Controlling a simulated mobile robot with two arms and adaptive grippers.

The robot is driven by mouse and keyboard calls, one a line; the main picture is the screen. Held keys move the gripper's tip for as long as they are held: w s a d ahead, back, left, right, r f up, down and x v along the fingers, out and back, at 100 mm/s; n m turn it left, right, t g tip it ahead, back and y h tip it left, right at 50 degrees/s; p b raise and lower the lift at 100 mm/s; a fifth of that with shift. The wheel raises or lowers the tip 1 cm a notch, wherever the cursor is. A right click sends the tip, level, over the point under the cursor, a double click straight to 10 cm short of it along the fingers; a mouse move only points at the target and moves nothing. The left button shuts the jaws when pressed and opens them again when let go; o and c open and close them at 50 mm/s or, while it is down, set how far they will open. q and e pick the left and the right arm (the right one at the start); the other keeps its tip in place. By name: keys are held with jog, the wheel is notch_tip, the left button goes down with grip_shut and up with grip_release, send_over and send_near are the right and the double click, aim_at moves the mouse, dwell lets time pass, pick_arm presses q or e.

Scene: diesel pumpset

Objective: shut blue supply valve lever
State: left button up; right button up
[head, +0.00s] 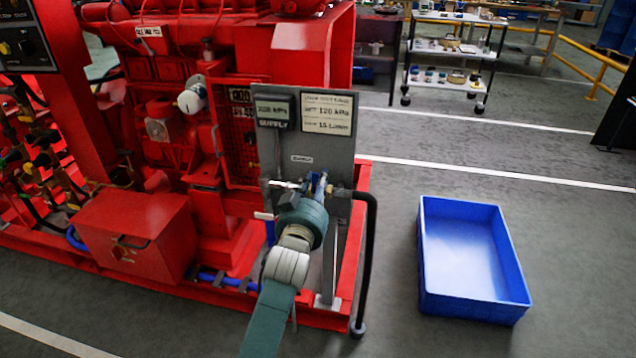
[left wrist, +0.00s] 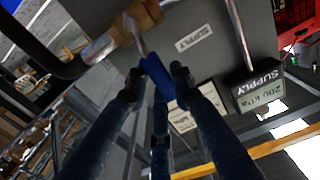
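The blue supply valve lever (left wrist: 155,72) sticks out from a brass valve body (left wrist: 145,16) in the left wrist view. In that picture it slants across the line of the pipe. My left gripper (left wrist: 156,78) has its dark fingers on either side of the blue handle, very close to it. I cannot tell whether they press on it. In the head view my left gripper (head: 316,190) is in front of the grey panel (head: 330,152) and partly hides the lever and valve. My right gripper is not in view.
A SUPPLY gauge (head: 274,107) and a label plate (head: 327,113) are on the panel above the valve. A black hose (head: 371,255) drops beside it. The red pumpset (head: 230,50) stands at the left. A blue bin (head: 470,258) is on the floor at right, with clear floor around it.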

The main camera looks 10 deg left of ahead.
pick_arm(q)
jog(key=o, duration=0.5)
jog(key=shift+s, duration=0.1)
jog(key=s, duration=1.2)
jog(key=shift+w, duration=0.1)
